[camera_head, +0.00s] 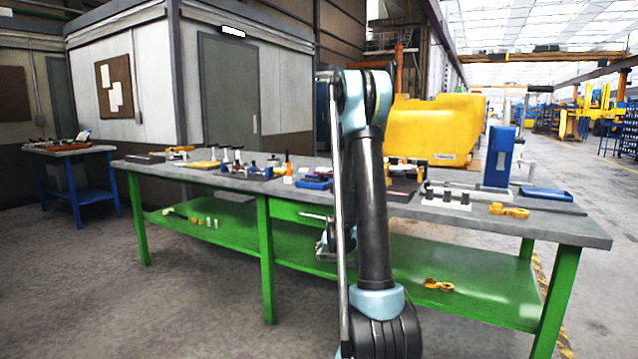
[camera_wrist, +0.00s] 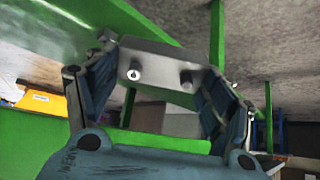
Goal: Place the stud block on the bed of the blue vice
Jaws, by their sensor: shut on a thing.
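In the wrist view my gripper (camera_wrist: 168,72) is shut on the stud block (camera_wrist: 160,62), a grey block with two short round studs on its visible face. The block sits between the two dark fingers, clear of any surface that I can see. In the head view my gripper (camera_head: 325,245) is low, by the bench's front edge, and partly hidden behind my arm; the block cannot be made out there.
The long grey bench top (camera_head: 225,181) has green legs and a green lower shelf (camera_head: 225,235). A white strip with dark pegs (camera_head: 445,197), a tall blue box (camera_head: 500,155) and a yellow part (camera_head: 508,210) stand at right. A blue side table (camera_head: 75,180) is at far left. The front floor is clear.

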